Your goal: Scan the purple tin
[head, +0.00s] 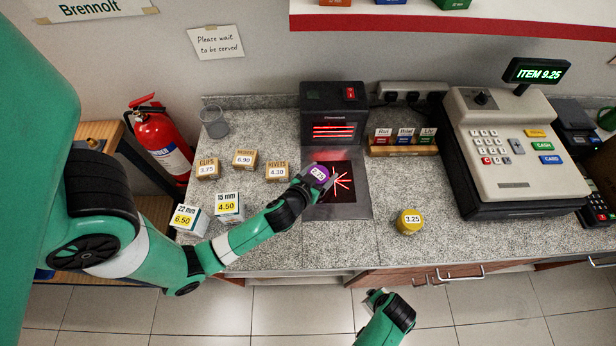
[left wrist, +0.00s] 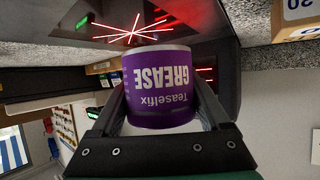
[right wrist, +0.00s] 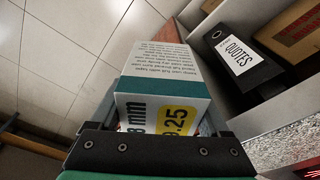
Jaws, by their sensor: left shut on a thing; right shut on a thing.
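The purple tin (head: 318,174), with a white price lid, is held in my left gripper (head: 308,184) at the left edge of the scanner's glass plate (head: 350,208). In the left wrist view the purple grease tin (left wrist: 160,85) sits between both fingers, its lettering upside down. The black scanner (head: 334,122) shows red light bars, and a red star of beams shows on the plate. My right gripper (head: 384,300) is in front of the counter, over the floor. In the right wrist view it is shut on a white and green box (right wrist: 160,85) marked 8 mm.
Several priced boxes stand at the left, including a 15 mm box (head: 229,206) and a 22 mm box (head: 189,219). A yellow tin (head: 410,222) stands right of the plate. The register (head: 515,145) display reads ITEM 9.25. A grey cup (head: 214,122) stands at the back left.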

